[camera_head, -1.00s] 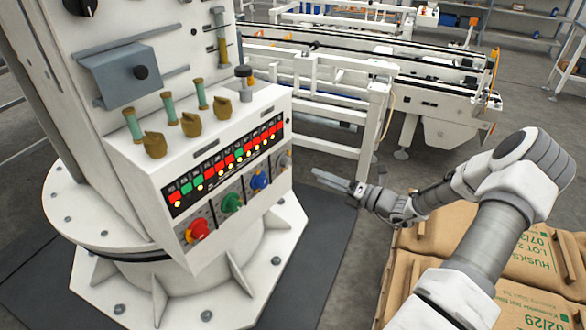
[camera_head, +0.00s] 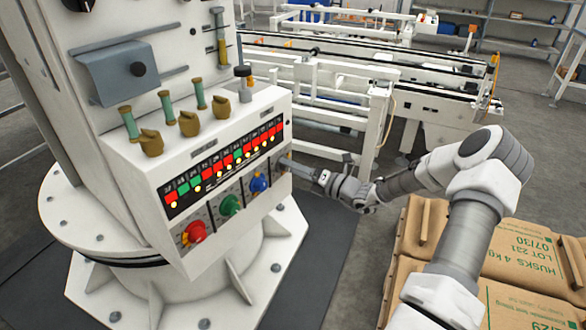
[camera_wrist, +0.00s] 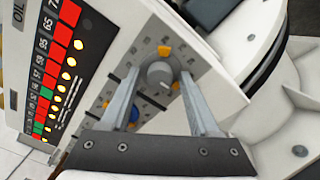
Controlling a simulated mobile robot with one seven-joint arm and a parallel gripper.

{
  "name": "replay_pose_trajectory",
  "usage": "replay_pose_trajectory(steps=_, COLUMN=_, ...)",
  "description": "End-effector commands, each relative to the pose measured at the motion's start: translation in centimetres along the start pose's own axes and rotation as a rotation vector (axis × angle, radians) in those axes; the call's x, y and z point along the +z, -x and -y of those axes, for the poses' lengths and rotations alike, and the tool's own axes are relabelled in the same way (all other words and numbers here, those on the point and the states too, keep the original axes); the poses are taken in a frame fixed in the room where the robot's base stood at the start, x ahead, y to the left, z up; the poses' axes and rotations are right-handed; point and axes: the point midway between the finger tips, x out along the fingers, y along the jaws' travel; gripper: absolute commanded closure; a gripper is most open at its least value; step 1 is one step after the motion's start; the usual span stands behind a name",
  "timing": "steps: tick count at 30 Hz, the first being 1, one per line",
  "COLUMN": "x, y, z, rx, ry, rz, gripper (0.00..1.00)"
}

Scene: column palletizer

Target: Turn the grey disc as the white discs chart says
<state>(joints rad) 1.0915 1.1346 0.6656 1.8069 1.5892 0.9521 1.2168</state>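The grey disc, a round grey knob (camera_wrist: 159,73), shows in the wrist view on a grey plate at the end of the control panel (camera_head: 220,180). Orange marks show above it and to its lower right. My gripper (camera_wrist: 158,78) is open, with one finger at each side of the knob. Gaps show between fingers and knob; I cannot tell the depth. No chart of white discs is clearly recognisable; the panel has a numbered red and green strip (camera_head: 225,162) with small glowing dots.
Blue (camera_head: 258,182), green (camera_head: 230,204) and red (camera_head: 194,232) knobs sit in the same row to the left. Several green-handled levers (camera_head: 166,105) stand on top of the panel. Brown sacks (camera_head: 520,250) lie at lower right. A white conveyor frame (camera_head: 340,90) stands behind.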

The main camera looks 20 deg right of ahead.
Motion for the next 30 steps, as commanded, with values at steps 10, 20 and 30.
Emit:
replay_pose_trajectory(steps=10, x=-0.01, y=0.04, z=0.01, rx=0.000, ry=0.000, rz=0.000, gripper=1.00)
replay_pose_trajectory(steps=20, x=0.03, y=0.03, z=-0.09, rx=-0.001, ry=0.026, rz=-0.002, gripper=1.00)
replay_pose_trajectory(steps=30, x=0.13, y=0.04, z=-0.30, rx=-0.013, ry=0.226, rz=-0.011, gripper=1.00)
